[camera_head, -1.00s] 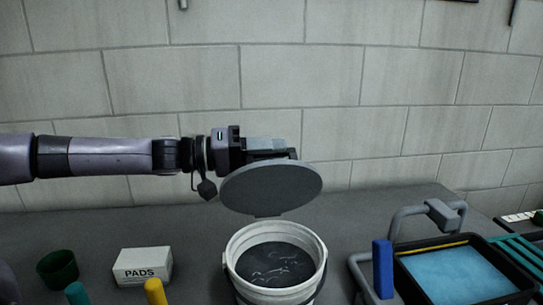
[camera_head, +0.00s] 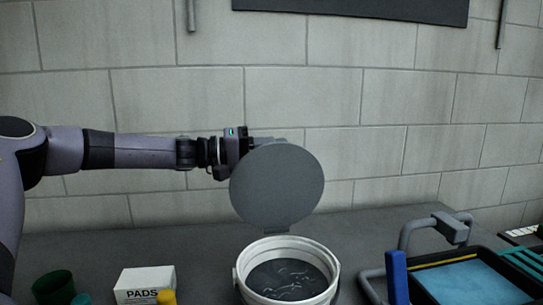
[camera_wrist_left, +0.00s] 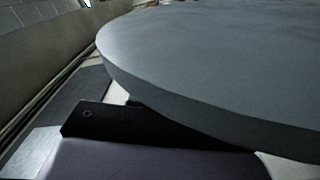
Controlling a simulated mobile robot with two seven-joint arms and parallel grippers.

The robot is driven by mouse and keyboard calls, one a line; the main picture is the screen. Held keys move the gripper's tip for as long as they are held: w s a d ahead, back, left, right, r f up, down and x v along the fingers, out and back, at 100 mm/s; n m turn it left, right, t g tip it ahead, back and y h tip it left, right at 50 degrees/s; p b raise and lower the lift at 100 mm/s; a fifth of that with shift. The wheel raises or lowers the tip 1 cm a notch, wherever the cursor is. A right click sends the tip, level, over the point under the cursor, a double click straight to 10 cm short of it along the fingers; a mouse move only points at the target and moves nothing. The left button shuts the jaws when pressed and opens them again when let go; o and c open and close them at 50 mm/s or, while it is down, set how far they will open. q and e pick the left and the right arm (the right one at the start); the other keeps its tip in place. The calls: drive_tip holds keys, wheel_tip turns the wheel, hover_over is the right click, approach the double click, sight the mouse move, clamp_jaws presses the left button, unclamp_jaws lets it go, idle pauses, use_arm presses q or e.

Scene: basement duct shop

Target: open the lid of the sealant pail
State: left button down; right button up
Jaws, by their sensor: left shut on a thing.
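The sealant pail (camera_head: 332,272) is white and stands on the bench, its mouth open on dark contents with pale streaks. Its round grey lid (camera_head: 277,186) is tilted up steeply above the far rim, its flat face towards me. My left gripper (camera_head: 250,147) comes in from the left at the lid's upper edge and is shut on the lid; the lid hides its fingertips. In the left wrist view the lid (camera_wrist_left: 215,70) fills the upper right, close against the dark finger (camera_wrist_left: 120,125). My right gripper is not in view.
A white PADS box (camera_head: 147,281) and a dark green cup (camera_head: 54,285) stand left of the pail. At right are a black tray with blue contents (camera_head: 470,283), a grey handle frame (camera_head: 450,229) and a blue upright block (camera_head: 397,275). A block wall stands behind the bench.

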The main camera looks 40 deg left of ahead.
use_arm(q)
drive_tip(key=shift+w+a+f, duration=0.6)
drive_tip(key=shift+a+f, duration=0.05)
drive_tip(key=shift+a, duration=0.1)
drive_tip(key=shift+f, duration=0.15)
drive_tip(key=c, duration=1.1)
unclamp_jaws()
drive_tip(key=shift+w+a, duration=0.1)
drive_tip(key=shift+r, duration=0.2)
